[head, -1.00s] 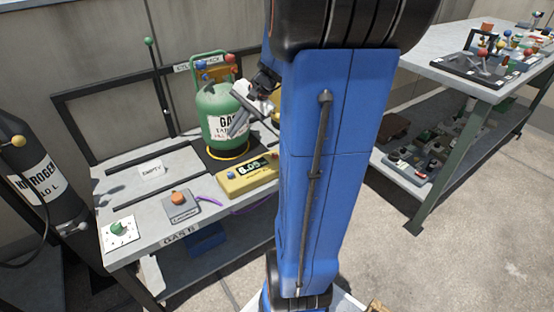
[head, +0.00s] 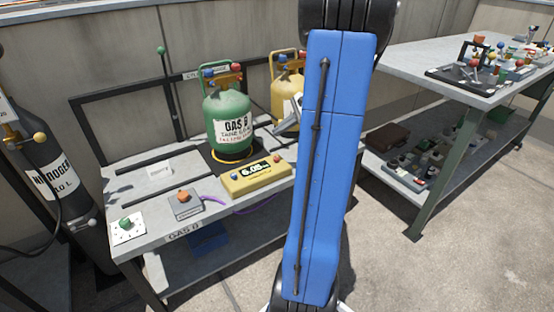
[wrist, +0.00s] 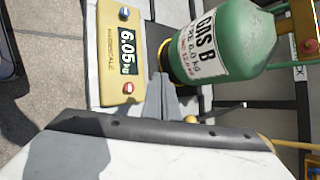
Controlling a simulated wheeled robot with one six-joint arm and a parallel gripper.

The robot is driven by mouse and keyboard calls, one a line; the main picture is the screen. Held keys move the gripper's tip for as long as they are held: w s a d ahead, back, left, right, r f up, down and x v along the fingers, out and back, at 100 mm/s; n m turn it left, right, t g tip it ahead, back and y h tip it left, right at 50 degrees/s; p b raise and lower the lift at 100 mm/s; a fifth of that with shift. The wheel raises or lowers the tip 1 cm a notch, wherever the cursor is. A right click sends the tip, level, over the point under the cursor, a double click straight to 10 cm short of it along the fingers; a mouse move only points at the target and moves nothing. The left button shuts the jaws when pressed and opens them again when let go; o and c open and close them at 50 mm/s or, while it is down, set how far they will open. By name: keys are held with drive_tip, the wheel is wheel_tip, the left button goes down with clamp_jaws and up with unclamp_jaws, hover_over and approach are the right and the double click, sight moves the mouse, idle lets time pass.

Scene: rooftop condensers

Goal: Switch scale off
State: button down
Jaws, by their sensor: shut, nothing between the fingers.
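The scale's yellow control box (head: 257,178) lies on the bench's front edge, its lit display reading about 6.05. In the wrist view the scale box (wrist: 111,50) shows the display, a bluish button (wrist: 124,14) at one end and a red button (wrist: 128,88) at the other. A green GAS B cylinder (head: 227,122) stands upright on the dark scale platform (head: 208,153). It is also close by in the wrist view (wrist: 222,45). My gripper (wrist: 160,78) is shut and empty, its tips appearing between the red button and the cylinder. In the head view my arm partly hides it.
A yellow cylinder (head: 284,98) stands behind, to the right of the green one. A grey box with an orange knob (head: 184,205) and a white plate with a green knob (head: 127,229) lie left on the bench. A dark nitrogen cylinder (head: 62,190) stands at far left.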

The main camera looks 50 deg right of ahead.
drive_tip(key=shift+f, duration=4.45)
drive_tip(key=shift+f, duration=0.95)
drive_tip(key=shift+r, duration=1)
drive_tip(key=shift+r, duration=2.5)
